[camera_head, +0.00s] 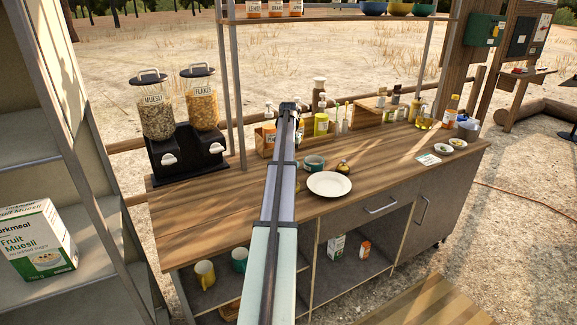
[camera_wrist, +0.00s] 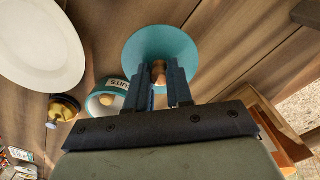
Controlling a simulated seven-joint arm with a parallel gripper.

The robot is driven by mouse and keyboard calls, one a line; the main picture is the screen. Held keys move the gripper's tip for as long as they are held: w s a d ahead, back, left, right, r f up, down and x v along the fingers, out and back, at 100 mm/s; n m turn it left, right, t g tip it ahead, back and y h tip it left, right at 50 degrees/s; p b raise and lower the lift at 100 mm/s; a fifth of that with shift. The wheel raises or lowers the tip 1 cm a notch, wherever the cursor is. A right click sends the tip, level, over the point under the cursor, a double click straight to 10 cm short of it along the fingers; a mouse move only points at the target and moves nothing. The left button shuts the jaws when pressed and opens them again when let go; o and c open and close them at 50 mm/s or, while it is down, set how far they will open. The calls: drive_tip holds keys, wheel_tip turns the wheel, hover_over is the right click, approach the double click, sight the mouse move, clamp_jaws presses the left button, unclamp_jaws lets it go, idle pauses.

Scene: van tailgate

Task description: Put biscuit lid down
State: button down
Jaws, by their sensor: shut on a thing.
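The biscuit lid is a teal disc (camera_wrist: 160,42) with a wooden knob (camera_wrist: 158,70), in the upper middle of the wrist view. My gripper (camera_wrist: 161,76) is shut on the knob. The lid is over the wooden counter; I cannot tell whether it touches it. The open teal biscuit jar (camera_wrist: 100,104) stands beside it to the left, with lettering and something pale inside. The jar also shows in the head view (camera_head: 314,163), just right of my arm.
Bottles and jars line the counter's back. Cereal dispensers (camera_head: 190,130) stand at left. The counter front left (camera_head: 205,222) is bare.

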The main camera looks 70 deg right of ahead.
drive_tip(key=shift+f, duration=1.8)
drive_tip(key=c, duration=1)
unclamp_jaws()
drive_tip(key=shift+f, duration=0.1)
wheel_tip(320, 180, up, 12)
drive_tip(key=shift+r, duration=0.15)
